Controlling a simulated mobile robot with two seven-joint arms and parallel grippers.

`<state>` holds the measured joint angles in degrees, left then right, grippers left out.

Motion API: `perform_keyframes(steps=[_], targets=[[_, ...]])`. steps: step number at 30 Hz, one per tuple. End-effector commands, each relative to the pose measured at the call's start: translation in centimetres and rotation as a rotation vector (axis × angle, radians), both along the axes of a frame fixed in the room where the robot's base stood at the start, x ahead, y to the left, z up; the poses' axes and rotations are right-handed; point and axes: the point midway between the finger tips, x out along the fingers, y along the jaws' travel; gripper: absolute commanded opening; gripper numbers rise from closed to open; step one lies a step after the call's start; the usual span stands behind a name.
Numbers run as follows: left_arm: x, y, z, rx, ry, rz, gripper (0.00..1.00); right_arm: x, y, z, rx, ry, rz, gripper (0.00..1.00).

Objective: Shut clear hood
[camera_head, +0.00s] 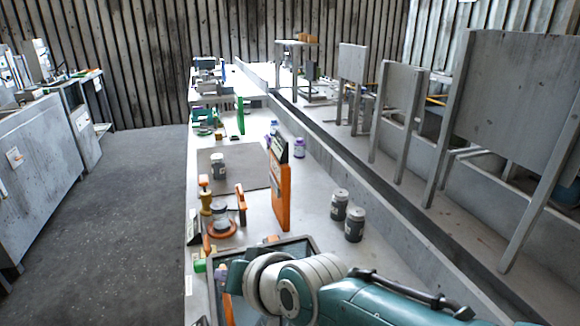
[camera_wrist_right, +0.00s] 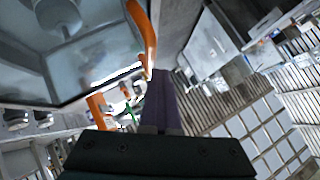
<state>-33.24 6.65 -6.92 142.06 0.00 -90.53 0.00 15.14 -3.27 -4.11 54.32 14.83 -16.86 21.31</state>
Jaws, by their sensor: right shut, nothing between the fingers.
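A clear pane with a dark frame, which looks like the hood (camera_head: 300,244), is at the near end of the bench, mostly behind my right arm. In the right wrist view a large clear panel (camera_wrist_right: 95,60) fills the upper left, with an orange strip (camera_wrist_right: 143,35) along its right side. A rounded grey shape shows through it. My right gripper (camera_wrist_right: 160,85) is shut and empty, with its fingertips close to the panel's lower right corner. I cannot tell whether they touch, nor how far the hood is open. My left gripper is not in view.
On the bench (camera_head: 320,230), an upright orange panel (camera_head: 280,190) stands beyond the hood. Grey upright boards (camera_head: 510,95) line the right side. The floor (camera_head: 120,220) at left is clear.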

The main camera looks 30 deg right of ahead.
Motion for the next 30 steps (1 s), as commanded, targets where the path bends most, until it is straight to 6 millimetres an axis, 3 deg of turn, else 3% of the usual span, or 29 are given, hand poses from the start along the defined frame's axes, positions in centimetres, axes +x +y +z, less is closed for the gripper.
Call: perform_keyframes(steps=[3, 11, 18, 30], targets=[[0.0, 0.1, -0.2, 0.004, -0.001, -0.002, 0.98, -0.5, 0.1, -0.9, 0.000, 0.023, 0.004, 0.00], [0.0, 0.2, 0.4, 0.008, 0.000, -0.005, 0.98, -0.5, 0.1, -0.3, 0.000, 0.024, 0.005, 0.00], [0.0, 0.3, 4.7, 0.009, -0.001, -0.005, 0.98, 0.3, -0.3, 4.8, -0.003, 0.009, 0.001, 0.00], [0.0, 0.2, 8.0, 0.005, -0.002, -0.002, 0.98, -5.2, 0.2, 9.4, -0.002, 0.005, -0.001, 0.00]])
